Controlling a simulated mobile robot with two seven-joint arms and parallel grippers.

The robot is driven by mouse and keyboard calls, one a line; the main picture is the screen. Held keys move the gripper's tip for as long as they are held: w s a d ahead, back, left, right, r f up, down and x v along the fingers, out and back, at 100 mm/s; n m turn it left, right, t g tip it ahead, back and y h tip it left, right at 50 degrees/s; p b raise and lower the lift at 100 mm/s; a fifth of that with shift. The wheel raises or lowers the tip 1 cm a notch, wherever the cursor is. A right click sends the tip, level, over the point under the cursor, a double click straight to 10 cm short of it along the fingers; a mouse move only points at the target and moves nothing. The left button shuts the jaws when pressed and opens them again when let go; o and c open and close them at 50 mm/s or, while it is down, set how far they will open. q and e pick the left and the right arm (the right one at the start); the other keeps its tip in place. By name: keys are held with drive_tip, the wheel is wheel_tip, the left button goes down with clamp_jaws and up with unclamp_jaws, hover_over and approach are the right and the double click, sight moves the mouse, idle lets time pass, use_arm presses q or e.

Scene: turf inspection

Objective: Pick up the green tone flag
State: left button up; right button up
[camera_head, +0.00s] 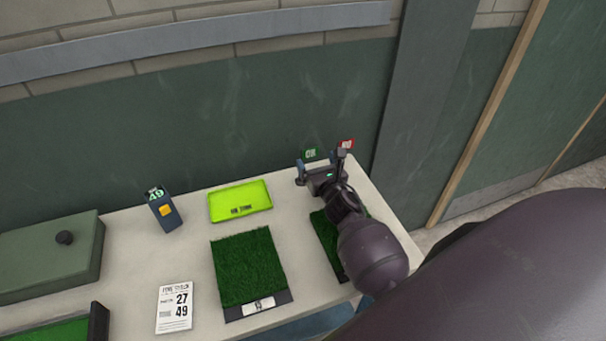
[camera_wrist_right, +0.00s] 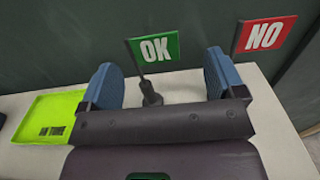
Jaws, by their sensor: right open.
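The green flag (camera_head: 310,154) reads OK and stands upright at the back right of the table. In the right wrist view the green flag (camera_wrist_right: 157,50) is on a thin pole in a small dark base, and the base shows between my two blue fingers. My right gripper (camera_head: 321,168) is open and empty, just in front of the flag; its fingers (camera_wrist_right: 162,82) do not touch the pole. A red NO flag (camera_head: 346,144) stands just right of it and also shows in the right wrist view (camera_wrist_right: 265,34). My left gripper is not in view.
A lime tray (camera_head: 225,213) lies left of the gripper. Turf samples (camera_head: 247,266), a paper card (camera_head: 174,307), a blue device (camera_head: 163,211) and a green case (camera_head: 45,258) are on the white table (camera_head: 205,260). A dark green wall (camera_head: 200,125) is close behind the flags.

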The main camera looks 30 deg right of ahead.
sight(310, 152)
drive_tip(key=x, duration=0.5)
drive_tip(key=shift+w+a+r, duration=0.1)
drive_tip(key=shift+a+r, duration=0.2)
drive_tip(key=shift+a, duration=0.05)
drive_tip(key=shift+w+d+b, duration=0.15)
drive_tip(key=shift+w+b, duration=0.2)
drive_tip(key=shift+w, duration=0.1)
drive_tip(key=shift+c, duration=0.3)
drive_tip(key=c, duration=1.2)
drive_tip(key=shift+o, duration=0.2)
drive_tip(key=shift+r, duration=0.15)
